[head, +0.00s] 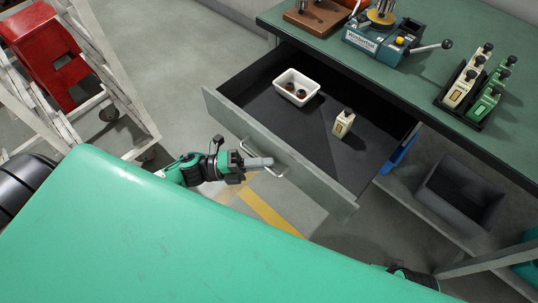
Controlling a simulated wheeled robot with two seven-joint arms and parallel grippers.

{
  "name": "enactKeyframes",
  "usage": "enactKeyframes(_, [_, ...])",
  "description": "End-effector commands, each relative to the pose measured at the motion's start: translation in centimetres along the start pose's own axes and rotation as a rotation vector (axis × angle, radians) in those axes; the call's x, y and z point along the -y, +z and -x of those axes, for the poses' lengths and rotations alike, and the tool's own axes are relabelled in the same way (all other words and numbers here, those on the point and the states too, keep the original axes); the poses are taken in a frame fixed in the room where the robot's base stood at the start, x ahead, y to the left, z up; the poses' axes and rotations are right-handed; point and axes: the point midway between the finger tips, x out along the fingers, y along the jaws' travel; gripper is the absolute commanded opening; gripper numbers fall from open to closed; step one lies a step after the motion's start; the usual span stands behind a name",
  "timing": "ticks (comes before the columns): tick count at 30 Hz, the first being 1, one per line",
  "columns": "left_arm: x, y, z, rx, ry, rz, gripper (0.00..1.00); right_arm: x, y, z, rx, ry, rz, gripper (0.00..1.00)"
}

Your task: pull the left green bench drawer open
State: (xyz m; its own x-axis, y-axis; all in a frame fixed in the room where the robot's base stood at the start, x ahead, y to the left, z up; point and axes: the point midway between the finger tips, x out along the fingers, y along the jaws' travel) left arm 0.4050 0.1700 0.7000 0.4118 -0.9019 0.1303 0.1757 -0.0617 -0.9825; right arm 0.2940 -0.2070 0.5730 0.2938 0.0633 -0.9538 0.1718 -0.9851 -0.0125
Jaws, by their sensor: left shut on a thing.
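The bench drawer (237,116) is pulled well out from under the green bench top (461,136), and its dark inside shows. Its front panel is grey-green with a metal bar handle (277,172). My left gripper (262,163) is at the handle, in front of the panel, and is shut on it. My right gripper is not clearly visible; only a dark piece of an arm shows at the bottom right.
On the bench stand a winding machine (372,42) with a crank and a dark rack (461,113) of cream and green items. A grey bin (455,196) sits on the lower shelf. A white frame cart with a red thing (42,55) stands at the left.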

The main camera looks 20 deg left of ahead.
Motion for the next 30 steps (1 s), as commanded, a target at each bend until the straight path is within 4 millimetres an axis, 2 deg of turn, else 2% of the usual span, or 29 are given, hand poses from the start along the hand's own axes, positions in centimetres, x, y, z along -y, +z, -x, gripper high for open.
enactKeyframes(7, [0.13, -0.71, 0.75, 0.000, 0.002, 0.000, 0.00, 0.01, 0.12, -0.42, 0.007, 0.000, 0.000, 0.76])
enactKeyframes(21, [0.14, -0.82, 0.87, 0.000, 0.002, 0.000, 0.00, 0.08, 0.53, -0.69, 0.016, -0.001, 0.000, 0.76])
enactKeyframes(22, [0.14, -0.82, 0.87, 0.000, 0.002, 0.000, 0.17, 0.08, 0.54, -0.69, 0.016, -0.001, 0.000, 0.76])
enactKeyframes(24, [0.15, -0.82, 0.86, 0.000, 0.002, 0.000, 0.30, 0.08, 0.54, -0.65, 0.016, -0.002, 0.000, 0.76])
enactKeyframes(30, [0.19, -0.81, 0.84, 0.000, 0.001, 0.000, 0.32, 0.09, 0.40, -0.44, 0.011, -0.002, 0.000, 0.76])
